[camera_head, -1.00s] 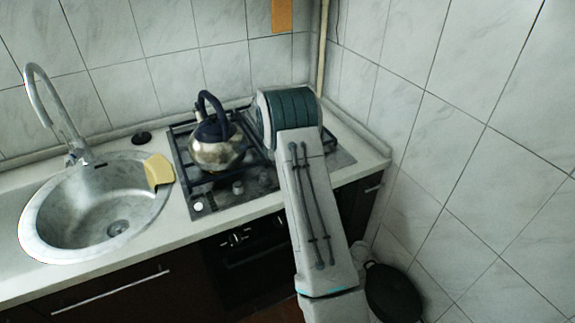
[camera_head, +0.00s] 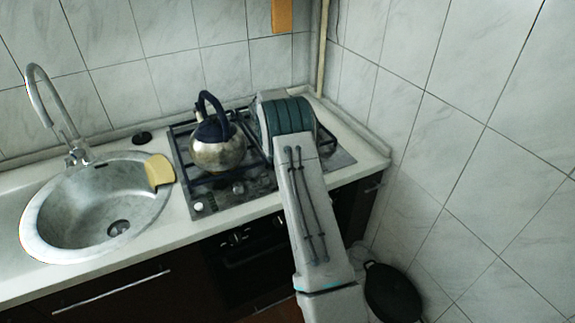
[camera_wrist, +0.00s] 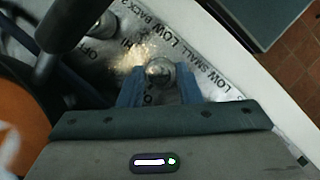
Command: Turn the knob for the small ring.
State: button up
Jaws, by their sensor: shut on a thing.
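A small round metallic knob (camera_wrist: 160,71) stands on the shiny hob panel in the wrist view. The printed word SMALL shows near it, with OFF, HI and LOW marks around. My gripper (camera_wrist: 160,88) has its two blue fingers on either side of this knob and is shut on it. How far the knob is turned I cannot tell. In the head view my arm hides the gripper and this knob; the gas hob (camera_head: 262,183) shows around the arm.
A metal kettle (camera_head: 218,152) with a dark handle stands on the hob left of my arm. Another knob (camera_wrist: 105,22) shows in the wrist view. The sink (camera_head: 95,205) is farther left, with a yellow piece (camera_head: 158,170) on its rim. A tiled wall closes the right side.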

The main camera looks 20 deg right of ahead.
jog(key=o, duration=1)
jog(key=shift+r, duration=0.15)
jog(key=b+v, duration=0.1)
jog(key=v, duration=1.2)
jog(key=shift+w+r, duration=0.1)
jog(key=shift+r, duration=0.2)
jog(key=shift+r, duration=0.1)
